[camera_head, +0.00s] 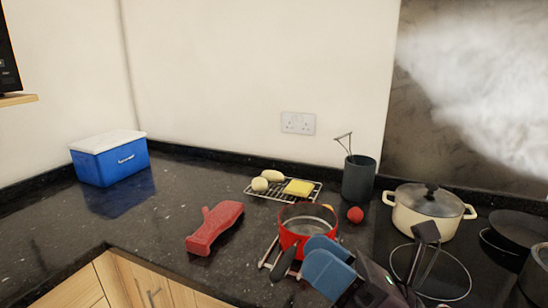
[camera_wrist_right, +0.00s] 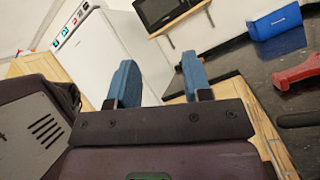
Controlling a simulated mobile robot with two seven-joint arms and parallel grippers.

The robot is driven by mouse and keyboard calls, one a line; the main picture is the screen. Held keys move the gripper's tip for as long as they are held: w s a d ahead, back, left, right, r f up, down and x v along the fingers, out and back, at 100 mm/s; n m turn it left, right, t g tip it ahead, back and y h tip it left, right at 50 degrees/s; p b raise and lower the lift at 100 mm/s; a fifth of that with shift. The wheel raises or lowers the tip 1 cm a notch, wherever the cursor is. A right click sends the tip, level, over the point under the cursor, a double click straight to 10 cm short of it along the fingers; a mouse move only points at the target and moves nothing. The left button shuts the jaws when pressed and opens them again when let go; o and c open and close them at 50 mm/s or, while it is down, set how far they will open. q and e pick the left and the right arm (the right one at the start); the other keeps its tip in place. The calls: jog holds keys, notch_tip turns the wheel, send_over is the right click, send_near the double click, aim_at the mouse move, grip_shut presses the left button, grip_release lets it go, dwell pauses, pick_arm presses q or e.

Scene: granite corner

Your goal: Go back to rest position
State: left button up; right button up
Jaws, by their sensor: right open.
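My right gripper (camera_head: 325,263) comes in from the lower right in the head view, with its blue fingers beside the near side of the red pot (camera_head: 292,232). In the right wrist view the same gripper (camera_wrist_right: 161,82) shows its two blue fingers spread apart with nothing between them. It is open and empty. The fingers overlap the pot's lower right in the head view, and I cannot tell whether they touch it. My left gripper is in neither view.
A blue cooler box (camera_head: 120,165) stands at the back left. A red oven mitt (camera_head: 215,226), a wire rack (camera_head: 268,192) with food, a dark utensil holder (camera_head: 358,178) and a cream pot (camera_head: 428,208) stand on the counter. Its left part (camera_head: 60,232) is clear. A white fridge (camera_wrist_right: 100,55) shows in the wrist view.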

jog(key=w+d+f+m+t+h, duration=0.3)
jog(key=d+m+t+h, duration=0.4)
jog(key=m, duration=0.5)
jog(key=w+d+f+m+t+h, duration=0.2)
jog(key=d+f+m+t+h, duration=0.3)
jog(key=m+h, duration=0.55)
jog(key=s+d+f+m+g+h, duration=0.1)
jog(key=d+f+m+g+h, duration=0.3)
jog(key=d+f+m+h, duration=0.6)
jog(key=s+f+m+g+y, duration=0.5)
jog(key=s+f+m+g, duration=0.8)
jog(key=s+f, duration=0.65)
jog(key=w+f+n+t, duration=0.2)
jog(key=w+f+t, duration=0.4)
jog(key=f+t, duration=0.1)
jog(key=shift+w+f, duration=0.2)
jog(key=shift+f, duration=0.1)
jog(key=shift+a, duration=0.1)
